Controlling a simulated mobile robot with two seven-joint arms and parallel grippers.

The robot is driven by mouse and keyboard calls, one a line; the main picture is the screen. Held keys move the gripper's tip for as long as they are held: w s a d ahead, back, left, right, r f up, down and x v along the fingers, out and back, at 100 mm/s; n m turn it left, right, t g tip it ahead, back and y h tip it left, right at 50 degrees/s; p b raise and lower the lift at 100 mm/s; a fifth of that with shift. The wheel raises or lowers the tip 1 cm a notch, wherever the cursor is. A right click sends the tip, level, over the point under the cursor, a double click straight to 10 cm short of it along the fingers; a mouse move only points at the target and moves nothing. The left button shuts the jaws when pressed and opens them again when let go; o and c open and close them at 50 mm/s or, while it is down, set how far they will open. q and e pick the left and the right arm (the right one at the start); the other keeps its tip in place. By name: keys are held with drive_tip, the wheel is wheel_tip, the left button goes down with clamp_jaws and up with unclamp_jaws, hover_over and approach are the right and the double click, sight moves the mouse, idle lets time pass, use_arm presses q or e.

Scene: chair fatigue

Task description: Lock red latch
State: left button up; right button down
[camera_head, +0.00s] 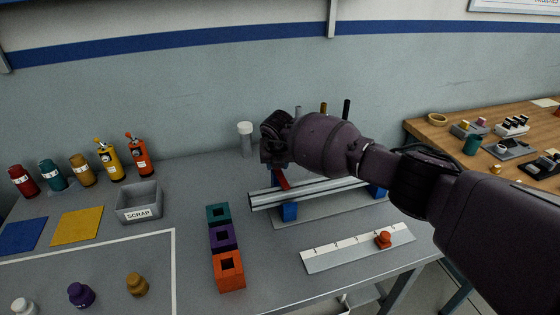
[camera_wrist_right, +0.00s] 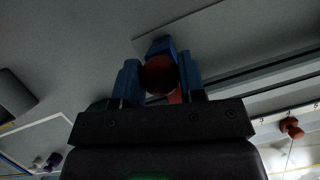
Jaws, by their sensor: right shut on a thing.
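The red latch (camera_head: 282,179) shows in the head view as a tilted red bar at the left part of the metal rail fixture (camera_head: 310,194). My right gripper (camera_head: 276,166) is over its upper end, and my wrist hides that end. In the right wrist view, the blue fingers of my right gripper (camera_wrist_right: 159,82) are shut on the round dark-red end of the latch (camera_wrist_right: 159,75). A red strip of the latch runs down beside it, between the fingers. Whether the latch is locked cannot be told. My left gripper is in neither view.
The fixture has blue supports (camera_head: 289,212) and upright posts (camera_head: 346,109) close to my wrist. A numbered white strip with a red knob (camera_head: 383,240) lies in front. Colored square blocks (camera_head: 223,237) and a scrap bin (camera_head: 139,202) stand left. The grey table between is clear.

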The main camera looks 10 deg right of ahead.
sight(277, 177)
drive_tip(key=shift+m, duration=0.3)
drive_tip(key=c, duration=1.1)
unclamp_jaws()
drive_tip(key=o, duration=0.4)
drive_tip(key=p+v, duration=0.2)
drive_tip(key=v, duration=0.8)
drive_tip(key=shift+r, duration=0.4)
